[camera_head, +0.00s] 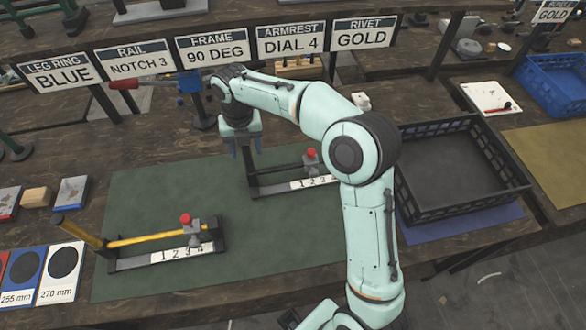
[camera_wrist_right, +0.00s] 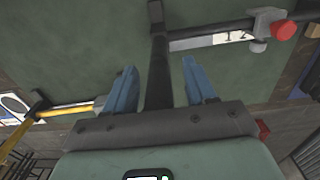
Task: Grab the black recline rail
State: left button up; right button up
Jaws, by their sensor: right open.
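The black recline rail (camera_head: 272,189) lies toward the back of the green mat (camera_head: 140,215), with a red knob (camera_head: 310,153) and a white number strip on it. My right gripper (camera_head: 245,148) is over its left end, fingers pointing down. In the right wrist view the blue fingers (camera_wrist_right: 160,88) are apart, with the rail's black upright end post (camera_wrist_right: 157,65) showing between them; I cannot tell whether they touch it. The rail's bar runs off to the right there. My left gripper is not in view.
A yellow rail (camera_head: 150,237) with its own red knob lies nearer the front of the mat. An empty black crate (camera_head: 470,205) stands to the right on a blue mat. Signs, including "RAIL NOTCH 3" (camera_head: 138,62), stand along the back. Sample cards (camera_head: 60,272) lie at left.

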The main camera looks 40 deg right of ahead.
grip_shut()
jog(key=shift+r, duration=0.1)
